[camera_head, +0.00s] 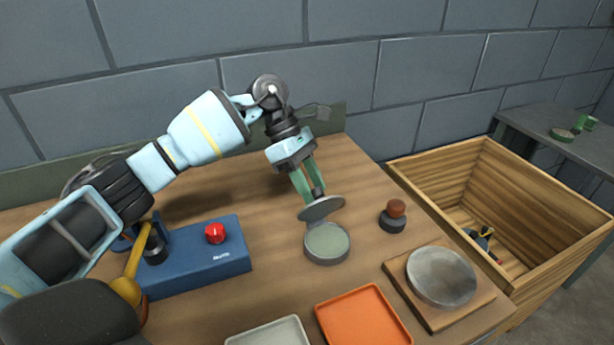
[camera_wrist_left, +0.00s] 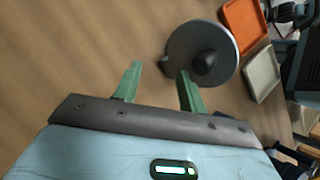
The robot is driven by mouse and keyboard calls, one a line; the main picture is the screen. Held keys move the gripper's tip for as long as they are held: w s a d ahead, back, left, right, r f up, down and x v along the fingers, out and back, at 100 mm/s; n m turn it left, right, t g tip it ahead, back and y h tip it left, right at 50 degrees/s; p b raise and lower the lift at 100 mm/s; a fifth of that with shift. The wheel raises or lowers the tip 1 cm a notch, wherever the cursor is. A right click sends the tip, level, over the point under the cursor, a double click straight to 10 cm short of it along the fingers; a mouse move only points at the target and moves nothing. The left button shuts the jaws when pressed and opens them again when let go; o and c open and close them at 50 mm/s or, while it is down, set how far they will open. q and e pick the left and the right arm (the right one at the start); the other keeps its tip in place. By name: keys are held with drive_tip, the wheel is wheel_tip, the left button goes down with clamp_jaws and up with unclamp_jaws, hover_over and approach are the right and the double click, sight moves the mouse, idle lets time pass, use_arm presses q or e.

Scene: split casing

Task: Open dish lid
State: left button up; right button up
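A round grey dish (camera_head: 327,243) with a pale green inside stands on the wooden table, its top largely uncovered. Its grey lid (camera_head: 321,208) is raised and tilted at the dish's back rim; whether a hinge joins them I cannot tell. In the left wrist view the lid (camera_wrist_left: 190,50) shows its dark knob (camera_wrist_left: 206,63). My left gripper (camera_head: 312,191) is just above and behind the lid. In the wrist view its green fingers (camera_wrist_left: 160,77) are apart with nothing between them; the knob lies outside them, near the right fingertip. My right gripper is not in view.
A blue box with a red button (camera_head: 214,233) stands left of the dish. A brown-knobbed stamp (camera_head: 395,213) and a board with a grey disc (camera_head: 441,277) are right. An orange tray (camera_head: 362,318) and pale tray (camera_head: 268,333) are in front. A wooden crate (camera_head: 440,205) stands beyond the right edge.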

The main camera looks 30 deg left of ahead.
use_arm(q)
drive_tip(key=shift+s+a+r, duration=0.35)
drive_tip(key=shift+s+r, duration=0.2)
drive_tip(key=shift+w+a+r, duration=0.15)
drive_tip(key=shift+r, duration=0.05)
drive_tip(key=v, duration=0.7)
